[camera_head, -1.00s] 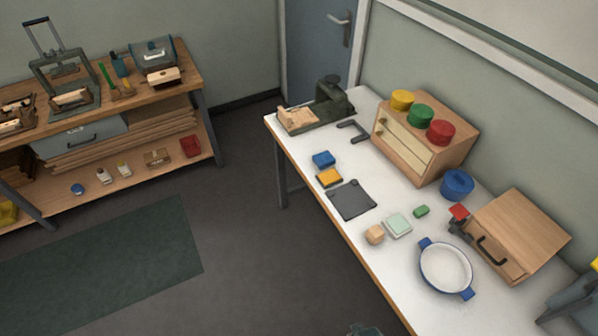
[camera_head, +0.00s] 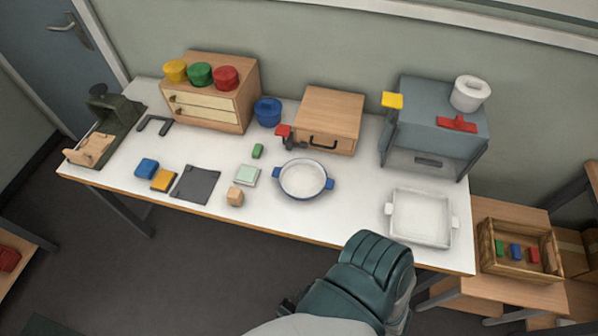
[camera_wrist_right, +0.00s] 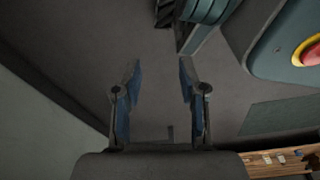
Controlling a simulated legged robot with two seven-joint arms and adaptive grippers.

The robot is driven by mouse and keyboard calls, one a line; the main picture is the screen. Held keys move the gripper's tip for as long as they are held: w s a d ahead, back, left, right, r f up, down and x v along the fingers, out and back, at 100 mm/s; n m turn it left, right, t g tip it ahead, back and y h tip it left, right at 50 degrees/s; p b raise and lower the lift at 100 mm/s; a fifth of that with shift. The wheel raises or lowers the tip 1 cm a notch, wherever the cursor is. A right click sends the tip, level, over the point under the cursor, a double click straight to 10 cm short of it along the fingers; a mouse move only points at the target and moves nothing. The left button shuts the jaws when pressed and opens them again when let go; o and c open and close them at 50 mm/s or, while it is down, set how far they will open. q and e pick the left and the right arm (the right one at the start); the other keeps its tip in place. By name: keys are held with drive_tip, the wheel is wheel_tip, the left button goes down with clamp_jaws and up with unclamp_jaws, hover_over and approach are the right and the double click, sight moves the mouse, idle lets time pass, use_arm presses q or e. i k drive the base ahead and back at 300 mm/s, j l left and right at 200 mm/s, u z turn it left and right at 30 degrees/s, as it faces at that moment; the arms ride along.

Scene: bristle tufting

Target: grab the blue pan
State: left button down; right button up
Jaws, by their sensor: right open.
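The blue pan (camera_head: 303,179) is a round, shallow pan with a white inside, a blue rim and two blue side handles. It sits flat on the white table near its front edge, in the middle of the head view. The pan is not in that view. My left gripper is not in view.
A wooden box (camera_head: 328,118) stands just behind the pan. A white square dish (camera_head: 421,217) lies to the right, before a grey oven (camera_head: 432,125).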

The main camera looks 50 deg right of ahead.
sight(301, 178)
drive_tip(key=z, duration=1.7)
